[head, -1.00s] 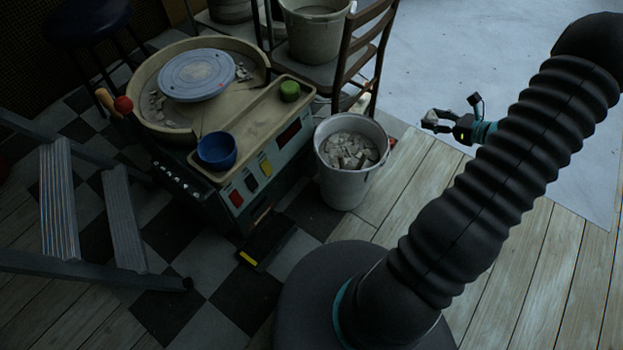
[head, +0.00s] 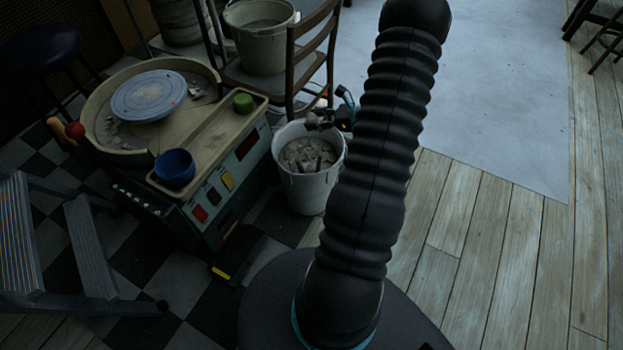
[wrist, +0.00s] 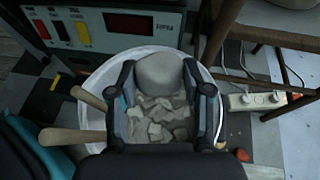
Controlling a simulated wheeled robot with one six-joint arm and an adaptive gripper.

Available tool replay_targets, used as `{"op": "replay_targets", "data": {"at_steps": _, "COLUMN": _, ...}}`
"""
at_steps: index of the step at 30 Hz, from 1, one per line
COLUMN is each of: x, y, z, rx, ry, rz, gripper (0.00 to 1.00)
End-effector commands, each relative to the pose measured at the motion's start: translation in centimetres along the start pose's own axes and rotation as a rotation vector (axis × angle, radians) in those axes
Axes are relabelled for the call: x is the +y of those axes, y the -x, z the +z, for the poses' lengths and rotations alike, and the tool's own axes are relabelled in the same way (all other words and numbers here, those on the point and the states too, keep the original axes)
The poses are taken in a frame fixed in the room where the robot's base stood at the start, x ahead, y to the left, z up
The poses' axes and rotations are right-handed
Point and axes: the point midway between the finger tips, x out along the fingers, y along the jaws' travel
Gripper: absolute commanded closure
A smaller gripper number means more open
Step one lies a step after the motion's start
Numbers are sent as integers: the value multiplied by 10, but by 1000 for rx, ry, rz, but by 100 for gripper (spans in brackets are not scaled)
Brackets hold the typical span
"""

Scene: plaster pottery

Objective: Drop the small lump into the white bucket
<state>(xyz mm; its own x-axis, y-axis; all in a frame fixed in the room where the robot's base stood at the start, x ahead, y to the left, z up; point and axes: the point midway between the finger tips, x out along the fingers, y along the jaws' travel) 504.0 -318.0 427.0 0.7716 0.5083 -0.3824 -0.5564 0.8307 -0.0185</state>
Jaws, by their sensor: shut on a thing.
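The white bucket (head: 303,192) stands on the floor beside the pottery wheel machine, with pale broken chunks inside. In the wrist view its rim (wrist: 93,86) surrounds my gripper. My gripper (wrist: 163,84) is shut on a small grey, rounded lump (wrist: 158,70), held between the two fingers. The chunks in the bucket show below and behind the lump. In the head view my gripper (head: 325,118) is above the bucket's back right rim, partly hidden by my arm. The lump is not clear there.
The wheel machine (head: 215,182) with a blue bowl (head: 174,168) and a green piece (head: 243,102) stands left of the bucket. A wooden chair (head: 310,60) bearing another bucket (head: 258,45) is behind. A power strip (wrist: 255,101) lies to the right in the wrist view.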

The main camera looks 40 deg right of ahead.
Motion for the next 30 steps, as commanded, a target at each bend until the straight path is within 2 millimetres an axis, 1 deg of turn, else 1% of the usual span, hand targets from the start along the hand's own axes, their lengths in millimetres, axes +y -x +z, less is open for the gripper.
{"op": "replay_targets", "data": {"at_steps": 1, "x": 0, "y": -4, "z": -8, "rx": 0, "ry": -2, "rz": 1, "gripper": 88}}
{"op": "replay_targets", "data": {"at_steps": 6, "x": 0, "y": -10, "z": -24, "rx": 0, "ry": -1, "rz": 0, "gripper": 88}}
{"op": "replay_targets", "data": {"at_steps": 10, "x": 0, "y": -12, "z": -29, "rx": 0, "ry": 0, "rz": -1, "gripper": 88}}
{"op": "replay_targets", "data": {"at_steps": 17, "x": 0, "y": -11, "z": -29, "rx": 0, "ry": 0, "rz": -2, "gripper": 88}}
{"op": "replay_targets", "data": {"at_steps": 18, "x": 0, "y": -11, "z": -29, "rx": 0, "ry": 0, "rz": -2, "gripper": 46}}
{"op": "replay_targets", "data": {"at_steps": 20, "x": 0, "y": -11, "z": -28, "rx": 0, "ry": 0, "rz": -2, "gripper": 31}}
{"op": "replay_targets", "data": {"at_steps": 21, "x": 0, "y": -11, "z": -29, "rx": 0, "ry": 0, "rz": -2, "gripper": 22}}
{"op": "replay_targets", "data": {"at_steps": 30, "x": 0, "y": -11, "z": -29, "rx": 0, "ry": -1, "rz": -2, "gripper": 22}}
